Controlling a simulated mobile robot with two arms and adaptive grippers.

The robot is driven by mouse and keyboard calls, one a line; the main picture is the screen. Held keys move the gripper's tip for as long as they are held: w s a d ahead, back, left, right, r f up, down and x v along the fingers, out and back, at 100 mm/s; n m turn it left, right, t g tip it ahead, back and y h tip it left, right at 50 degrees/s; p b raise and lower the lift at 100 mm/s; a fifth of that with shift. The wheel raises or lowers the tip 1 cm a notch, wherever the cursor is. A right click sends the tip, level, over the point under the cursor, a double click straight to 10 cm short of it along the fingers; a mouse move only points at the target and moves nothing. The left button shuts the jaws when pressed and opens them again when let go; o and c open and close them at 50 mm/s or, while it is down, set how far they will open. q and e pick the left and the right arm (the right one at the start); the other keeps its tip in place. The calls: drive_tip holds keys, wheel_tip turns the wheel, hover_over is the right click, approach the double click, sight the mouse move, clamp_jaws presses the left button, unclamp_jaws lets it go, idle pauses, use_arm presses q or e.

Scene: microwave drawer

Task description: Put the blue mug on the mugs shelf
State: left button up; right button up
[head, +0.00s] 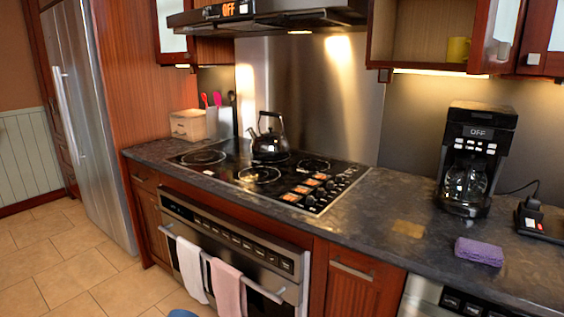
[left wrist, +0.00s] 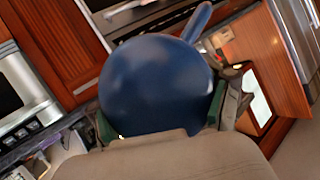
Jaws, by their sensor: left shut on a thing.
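The blue mug (left wrist: 155,85) fills the middle of the left wrist view, with its handle (left wrist: 197,22) toward the top right. My left gripper (left wrist: 162,118) is shut on it, with a finger on either side. Only a small blue edge, likely the mug (head: 183,313), shows at the bottom of the head view. The open wall cabinet (head: 412,35) at the upper right of the head view has a yellow mug (head: 458,49) on its shelf, so it appears to be the mugs shelf. My right gripper is not in view.
A kettle (head: 269,140) stands on the stovetop. An open cabinet door (head: 505,35) borders the shelf at right. The shelf is free left of the yellow mug.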

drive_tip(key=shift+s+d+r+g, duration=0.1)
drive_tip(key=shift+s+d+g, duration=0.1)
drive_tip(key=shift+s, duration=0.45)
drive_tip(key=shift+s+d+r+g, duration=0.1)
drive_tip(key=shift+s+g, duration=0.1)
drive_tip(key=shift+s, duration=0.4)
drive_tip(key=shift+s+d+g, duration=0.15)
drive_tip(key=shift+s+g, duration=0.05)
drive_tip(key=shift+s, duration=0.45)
